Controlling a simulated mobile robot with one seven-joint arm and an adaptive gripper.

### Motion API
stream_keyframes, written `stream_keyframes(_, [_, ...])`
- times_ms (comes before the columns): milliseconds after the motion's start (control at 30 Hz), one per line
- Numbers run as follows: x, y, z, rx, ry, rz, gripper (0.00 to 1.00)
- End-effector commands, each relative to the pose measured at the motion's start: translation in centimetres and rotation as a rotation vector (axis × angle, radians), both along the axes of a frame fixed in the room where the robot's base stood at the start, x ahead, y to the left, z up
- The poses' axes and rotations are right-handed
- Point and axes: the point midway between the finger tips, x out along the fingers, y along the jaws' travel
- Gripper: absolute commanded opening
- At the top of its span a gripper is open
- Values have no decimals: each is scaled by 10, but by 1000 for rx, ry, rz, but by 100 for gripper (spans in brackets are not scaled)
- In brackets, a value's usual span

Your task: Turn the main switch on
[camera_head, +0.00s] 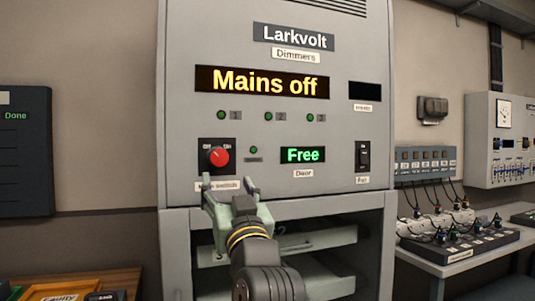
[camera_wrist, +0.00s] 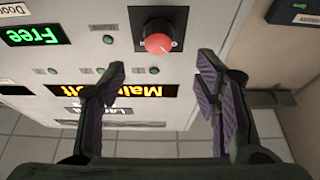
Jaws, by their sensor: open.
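The main switch is a red rotary knob (camera_head: 218,156) on a black plate at the left of the grey Larkvolt dimmer cabinet (camera_head: 180,100). In the wrist view the red knob (camera_wrist: 159,44) shows upside down, ahead of and between the fingers. Off and On labels sit above the knob; its exact pointing is too small to tell. The display (camera_head: 264,82) reads "Mains off". My gripper (camera_head: 230,184) is open and empty, just below the knob and apart from it. It also shows in the wrist view (camera_wrist: 160,72), with purple finger pads.
A green "Free" display (camera_head: 303,155) and a black rocker switch (camera_head: 363,156) are right of the knob. Open shelf bays (camera_head: 330,240) lie below the panel. A side table (camera_head: 450,262) with plugs and faders stands right; a dark board (camera_head: 25,150) hangs left.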

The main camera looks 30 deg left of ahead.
Motion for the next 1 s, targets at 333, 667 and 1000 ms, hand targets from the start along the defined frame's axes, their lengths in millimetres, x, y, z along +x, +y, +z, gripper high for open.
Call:
stream_keyframes(333, [25, 29, 17, -11, 15, 6, 57])
stream_keyframes(667, [59, 67, 38, -8, 13, 4, 57])
stream_keyframes(1000, [67, 76, 40, -9, 11, 2, 57])
